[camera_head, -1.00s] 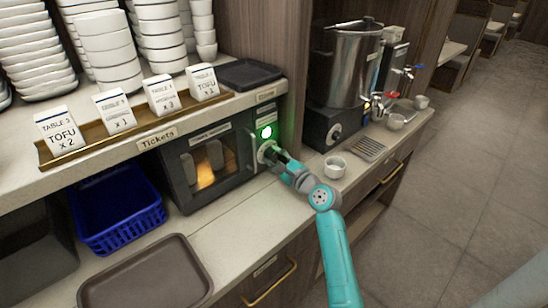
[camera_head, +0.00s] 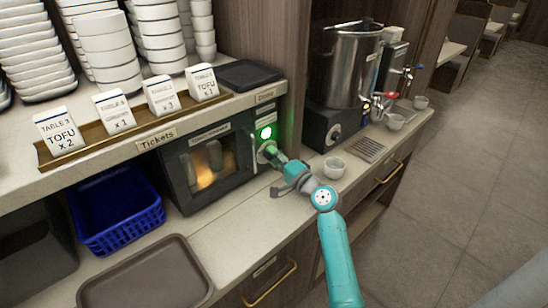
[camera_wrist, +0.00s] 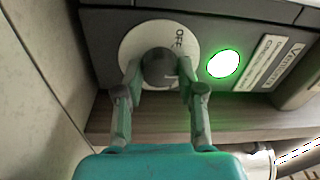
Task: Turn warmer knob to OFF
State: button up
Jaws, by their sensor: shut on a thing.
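The warmer (camera_head: 205,165) is a dark box with a glass door under the shelf. Its round dark knob (camera_wrist: 160,67) sits on a white dial (camera_wrist: 130,47) with the word OFF near the dial's upper right edge in the wrist view. The knob's pointer direction is hard to read. My gripper (camera_wrist: 160,76) is shut on the knob, one finger on each side of it. In the head view my gripper (camera_head: 272,155) reaches the warmer's right panel and largely hides the knob. The green light (camera_wrist: 224,64) beside the dial is lit; it also shows in the head view (camera_head: 266,132).
A blue basket (camera_head: 118,215) and a brown tray (camera_head: 145,280) lie to the left. The ticket shelf (camera_head: 215,100) overhangs the warmer.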

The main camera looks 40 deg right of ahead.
jog(key=n, duration=0.5)
jog(key=shift+n+y, duration=0.3)
jog(key=shift+n, duration=0.1)
dwell(0.3)
jog(key=o, duration=1.1)
jog(key=shift+o, duration=0.2)
jog(key=s, duration=0.8)
jog(key=s+f, duration=0.1)
jog(key=s, duration=0.3)
jog(key=shift+d, duration=0.15)
